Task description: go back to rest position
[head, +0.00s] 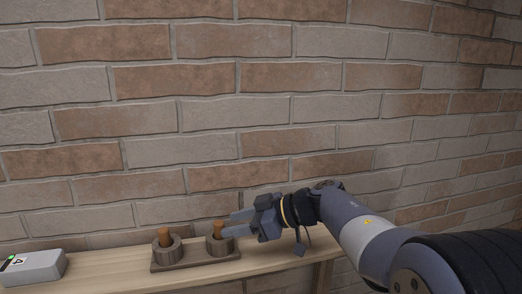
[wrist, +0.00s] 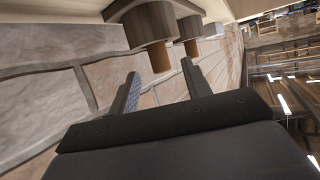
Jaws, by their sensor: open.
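My gripper (head: 235,223) is open, with its fingers pointing left at the right one of two wooden cups. In the wrist view its two fingers (wrist: 162,76) stand apart with nothing held between them. The right cup (head: 219,246) has a brown peg (head: 218,228) standing in it, close to the fingertips. Whether the fingers touch it cannot be told. In the wrist view the nearer cup (wrist: 150,24) and its peg (wrist: 159,58) appear upside down, just beyond the fingertips.
The left cup (head: 167,252), also with a brown peg (head: 164,236), shares a dark wooden base (head: 196,264) on a light wooden shelf (head: 110,264). A grey box (head: 34,267) with a green light sits at the far left. A brick wall (head: 230,100) stands behind.

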